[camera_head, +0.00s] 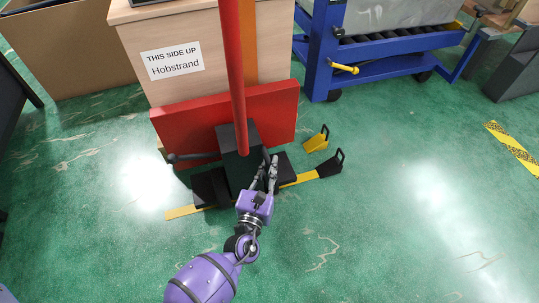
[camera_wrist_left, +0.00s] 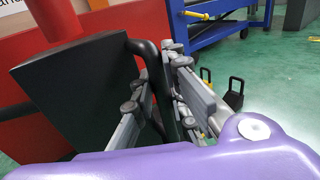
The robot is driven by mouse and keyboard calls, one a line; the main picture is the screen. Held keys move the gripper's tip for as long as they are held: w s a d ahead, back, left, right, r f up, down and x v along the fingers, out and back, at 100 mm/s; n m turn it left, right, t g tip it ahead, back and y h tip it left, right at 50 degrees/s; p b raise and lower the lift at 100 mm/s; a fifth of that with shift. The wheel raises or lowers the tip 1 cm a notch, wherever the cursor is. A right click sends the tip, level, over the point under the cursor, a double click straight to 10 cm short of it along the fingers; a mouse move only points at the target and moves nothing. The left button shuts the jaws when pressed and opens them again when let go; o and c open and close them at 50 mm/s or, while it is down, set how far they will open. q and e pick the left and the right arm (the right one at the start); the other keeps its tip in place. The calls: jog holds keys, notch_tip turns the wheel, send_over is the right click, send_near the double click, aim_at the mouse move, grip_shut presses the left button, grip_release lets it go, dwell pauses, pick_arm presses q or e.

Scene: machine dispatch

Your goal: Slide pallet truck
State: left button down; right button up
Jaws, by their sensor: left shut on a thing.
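The pallet truck stands in the upper middle of the head view, with a red plate (camera_head: 190,128), a red upright post (camera_head: 233,70) and a dark box (camera_head: 238,165) at its front. The dark box fills the left of the wrist view (camera_wrist_left: 85,85). A black bar handle (camera_wrist_left: 150,52) sticks out from the box's right side. My left gripper (camera_head: 270,168) is shut on this handle, its grey fingers on both sides of the bar in the wrist view (camera_wrist_left: 162,90). Another black handle (camera_head: 190,157) sticks out on the left. My right gripper is not in view.
A wooden crate (camera_head: 180,85) labelled "Hobstrand" stands behind the red plate. A blue wheeled cart (camera_head: 385,70) is at the back right. Yellow-and-black pieces (camera_head: 317,140) with handles sit right of the truck.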

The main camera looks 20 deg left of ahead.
pick_arm(q)
jog(key=shift+s+d+f, duration=0.1)
jog(key=shift+s+d, duration=0.15)
jog(key=shift+d, duration=0.05)
jog(key=c, duration=1.7)
grip_release()
jog(key=shift+w, duration=0.1)
jog(key=shift+c, duration=0.2)
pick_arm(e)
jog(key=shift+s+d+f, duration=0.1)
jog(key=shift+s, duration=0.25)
pick_arm(q)
jog(key=s, duration=0.7)
jog(key=shift+s, duration=0.25)
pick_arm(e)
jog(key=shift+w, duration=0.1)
